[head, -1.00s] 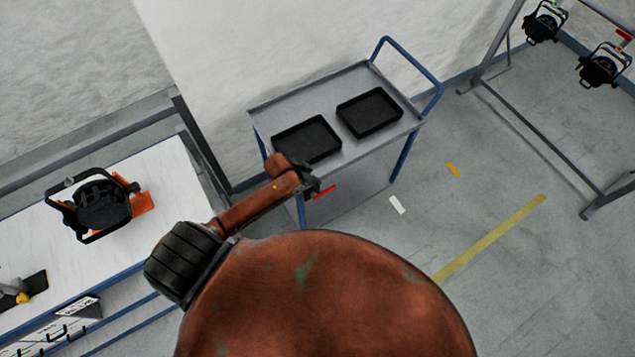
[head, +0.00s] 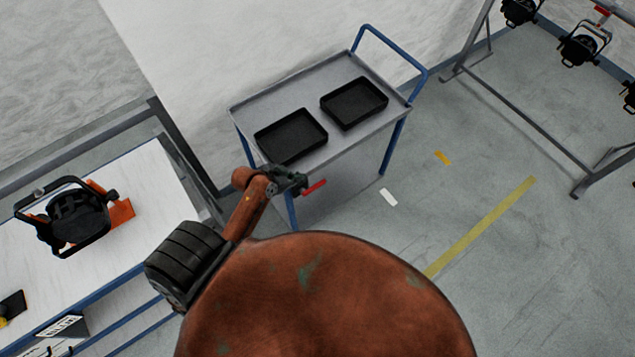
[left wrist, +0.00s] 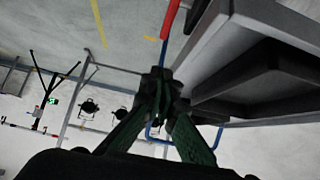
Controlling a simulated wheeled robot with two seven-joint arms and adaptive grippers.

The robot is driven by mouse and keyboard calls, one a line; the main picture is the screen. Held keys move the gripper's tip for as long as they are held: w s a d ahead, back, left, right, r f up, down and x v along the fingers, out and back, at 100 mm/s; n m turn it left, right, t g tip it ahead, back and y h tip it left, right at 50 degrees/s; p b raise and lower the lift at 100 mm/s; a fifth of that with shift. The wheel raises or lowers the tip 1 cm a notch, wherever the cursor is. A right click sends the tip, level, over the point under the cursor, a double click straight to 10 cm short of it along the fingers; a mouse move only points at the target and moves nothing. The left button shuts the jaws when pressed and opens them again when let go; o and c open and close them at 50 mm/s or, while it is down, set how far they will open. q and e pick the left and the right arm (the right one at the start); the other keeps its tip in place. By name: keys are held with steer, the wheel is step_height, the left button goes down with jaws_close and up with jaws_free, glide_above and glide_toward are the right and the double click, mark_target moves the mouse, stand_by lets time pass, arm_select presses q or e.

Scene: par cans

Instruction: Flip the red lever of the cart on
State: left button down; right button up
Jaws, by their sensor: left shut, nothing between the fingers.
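The red lever (head: 314,187) sticks out at the near side of the grey cart (head: 345,143), low by its front left leg. My left gripper (head: 298,180) is shut and empty, with its tip right beside the lever's left end. In the left wrist view the shut fingertips (left wrist: 162,78) are at the middle, and the red lever (left wrist: 172,18) runs up from just above them. I cannot tell whether they touch. The cart's grey edge (left wrist: 222,22) is close on the right there. My right gripper is not in view.
Two black trays (head: 291,136) (head: 354,103) lie on the cart top. A white bench (head: 150,182) with a par can (head: 72,216) stands at left. A metal frame (head: 530,130) with hanging par cans stands at right. Floor right of the cart is open.

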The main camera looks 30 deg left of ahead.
arm_select(q)
glide_above(322, 181)
steer(key=s, duration=0.3)
steer(key=f, duration=0.4)
steer(key=a+f, duration=0.1)
steer(key=f, duration=0.1)
steer(key=shift+f+p, duration=0.3)
steer(key=shift+f, duration=0.1)
step_height(322, 181, down, 3)
steer(key=shift+r, duration=0.2)
steer(key=shift+f, duration=0.85)
